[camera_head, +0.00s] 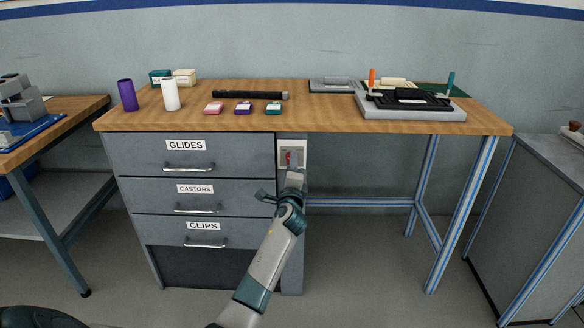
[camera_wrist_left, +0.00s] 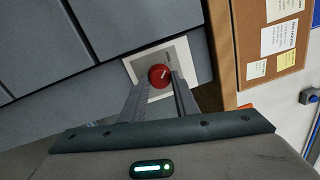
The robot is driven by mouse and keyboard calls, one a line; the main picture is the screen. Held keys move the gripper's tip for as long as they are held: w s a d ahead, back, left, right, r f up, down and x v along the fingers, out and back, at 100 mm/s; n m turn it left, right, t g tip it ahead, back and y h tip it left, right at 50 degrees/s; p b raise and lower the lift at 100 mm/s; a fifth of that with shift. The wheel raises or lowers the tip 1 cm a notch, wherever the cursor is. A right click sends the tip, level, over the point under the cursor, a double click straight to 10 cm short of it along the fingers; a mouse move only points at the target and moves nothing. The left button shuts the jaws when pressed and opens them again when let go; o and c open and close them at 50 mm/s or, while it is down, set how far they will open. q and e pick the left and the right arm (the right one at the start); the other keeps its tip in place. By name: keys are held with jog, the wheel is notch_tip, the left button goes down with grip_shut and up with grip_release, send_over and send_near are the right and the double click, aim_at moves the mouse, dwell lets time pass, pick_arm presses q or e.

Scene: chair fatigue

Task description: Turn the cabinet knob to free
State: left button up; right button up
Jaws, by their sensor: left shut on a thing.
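The cabinet knob (camera_wrist_left: 160,76) is a round red knob with a pale mark on its face, set on a white plate (camera_wrist_left: 184,56). In the head view the plate (camera_head: 300,148) is on the post right of the drawers, under the tabletop, and the knob (camera_head: 287,157) is partly hidden by my gripper. My left gripper (camera_head: 292,164) reaches up to it. In the left wrist view its two fingers (camera_wrist_left: 159,84) lie on either side of the knob, shut on it. My right gripper does not show.
The grey cabinet has drawers labelled GLIDES (camera_head: 140,155), CASTORS (camera_head: 140,194) and CLIPS (camera_head: 150,230), all closed. The wooden tabletop (camera_head: 330,119) above holds cups, small boxes, a black bar and a grey tray. Open space lies under the table at right.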

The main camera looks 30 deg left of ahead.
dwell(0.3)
pick_arm(q)
jog(key=o, duration=1.1)
jog(key=shift+c, duration=0.2)
jog(key=p+v, duration=0.1)
jog(key=v, duration=1.6)
jog(key=shift+s, duration=0.25)
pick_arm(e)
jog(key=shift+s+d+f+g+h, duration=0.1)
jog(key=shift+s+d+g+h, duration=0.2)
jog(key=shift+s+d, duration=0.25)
pick_arm(q)
jog(key=shift+d, duration=0.1)
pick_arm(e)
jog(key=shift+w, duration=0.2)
